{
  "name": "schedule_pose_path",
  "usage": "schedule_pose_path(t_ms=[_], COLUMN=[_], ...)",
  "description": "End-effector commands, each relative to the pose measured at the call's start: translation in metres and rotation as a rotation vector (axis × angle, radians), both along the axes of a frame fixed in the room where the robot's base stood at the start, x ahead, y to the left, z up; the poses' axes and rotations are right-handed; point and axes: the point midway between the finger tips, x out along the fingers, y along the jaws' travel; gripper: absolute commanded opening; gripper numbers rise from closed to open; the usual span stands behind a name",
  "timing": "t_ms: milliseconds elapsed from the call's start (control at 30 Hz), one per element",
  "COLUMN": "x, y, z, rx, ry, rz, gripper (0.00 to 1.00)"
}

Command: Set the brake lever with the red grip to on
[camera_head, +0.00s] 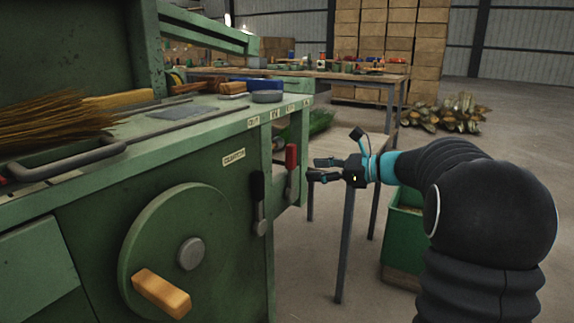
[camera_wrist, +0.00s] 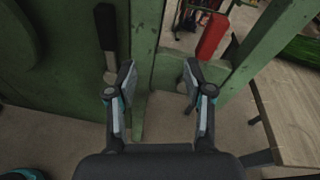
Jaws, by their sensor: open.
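The brake lever with the red grip (camera_head: 291,158) stands roughly upright at the right end of the green machine, its grip at the top and its metal arm below. In the wrist view the red grip (camera_wrist: 212,37) is at the upper right, beyond my right finger. My gripper (camera_head: 315,169) is open and empty, just right of the red grip in the head view and apparently apart from it. In the wrist view my gripper (camera_wrist: 158,76) has its fingers spread in front of a green post. The lever's pivot is partly hidden in the wrist view.
A second lever with a black grip (camera_head: 257,188) hangs on the machine front, left of the red one. A handwheel (camera_head: 160,245) with a wooden handle is further left. A wooden table (camera_head: 345,76) stands behind my arm. A green bin (camera_head: 402,235) is below it.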

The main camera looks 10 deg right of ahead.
Motion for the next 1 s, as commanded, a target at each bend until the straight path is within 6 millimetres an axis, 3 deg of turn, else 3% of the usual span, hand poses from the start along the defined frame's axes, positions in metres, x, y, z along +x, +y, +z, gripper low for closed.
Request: schedule_pose_path(t_ms=[33, 200, 367, 567, 1000], x=[0.014, 0.04, 0.048, 0.063, 0.113], y=[-0.017, -0.05, -0.056, -0.038, 0.025], z=[-0.009, -0.009, -0.007, -0.008, -0.008], rx=[0.071, 0.238, 0.286, 0.285, 0.283], ry=[0.015, 0.039, 0.043, 0.044, 0.044], rz=[-0.03, -0.085, -0.097, -0.094, -0.094], gripper=[0.52, 0.52, 0.52, 0.52, 0.52])
